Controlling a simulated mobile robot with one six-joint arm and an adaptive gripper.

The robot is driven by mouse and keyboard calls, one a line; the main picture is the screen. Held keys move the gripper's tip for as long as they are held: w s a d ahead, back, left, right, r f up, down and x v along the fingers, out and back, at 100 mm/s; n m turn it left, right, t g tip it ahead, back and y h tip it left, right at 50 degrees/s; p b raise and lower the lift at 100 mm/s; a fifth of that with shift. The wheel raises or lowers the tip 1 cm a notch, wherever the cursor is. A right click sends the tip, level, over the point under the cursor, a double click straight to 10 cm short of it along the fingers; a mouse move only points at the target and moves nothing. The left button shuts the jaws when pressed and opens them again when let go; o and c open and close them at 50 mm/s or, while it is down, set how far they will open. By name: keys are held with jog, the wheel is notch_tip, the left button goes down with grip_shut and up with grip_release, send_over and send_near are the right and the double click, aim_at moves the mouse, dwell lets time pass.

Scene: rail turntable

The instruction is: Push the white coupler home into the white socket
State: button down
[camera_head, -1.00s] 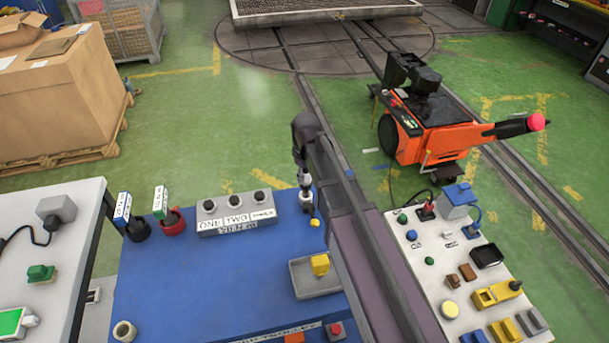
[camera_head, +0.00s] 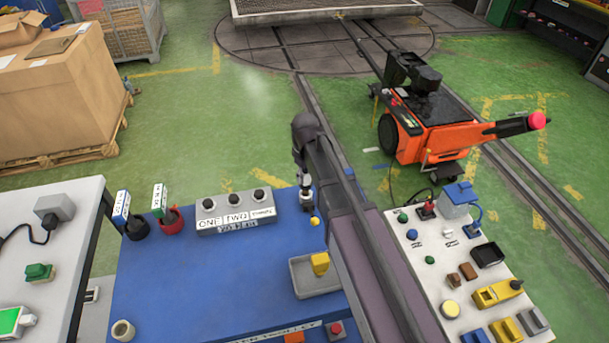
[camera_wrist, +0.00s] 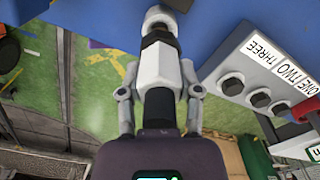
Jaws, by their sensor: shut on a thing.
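My gripper (camera_wrist: 159,74) is shut on a pale, white-grey coupler (camera_wrist: 160,58) in the wrist view, one finger on each side of it. A dark collar sits beyond the coupler's body, and a white rounded piece (camera_wrist: 165,19) lies beyond the collar, over the blue table top. I cannot tell whether that piece is the white socket or the coupler's own end. In the head view my gripper (camera_head: 306,196) is small, near the blue table's far right part. My arm hides part of the table there, and I cannot make out the socket.
The blue table (camera_head: 190,285) carries a grey box with several knobs (camera_head: 235,210), a grey tray (camera_head: 315,285) with a yellow block, and a yellow ball (camera_head: 314,221) close to my gripper. A white table (camera_head: 410,238) with many small parts stands right.

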aim_at(305, 182)
jog(key=shift+f+b, duration=1.65)
jog(key=shift+f, duration=0.1)
jog(key=shift+c, duration=1)
grip_release()
jog(key=shift+r, duration=0.25)
notch_tip(305, 182, up, 10)
jog(key=p, duration=1)
jog(key=shift+f, duration=0.1)
jog(key=shift+w+a+r+m+p, duration=0.1)
jog(key=shift+m+p, duration=0.05)
jog(key=shift+m, duration=0.85)
jog(key=shift+a+r+m+p, duration=0.1)
jog(key=shift+m+p, duration=0.05)
jog(key=shift+m, duration=0.85)
jog(key=shift+m, duration=0.4)
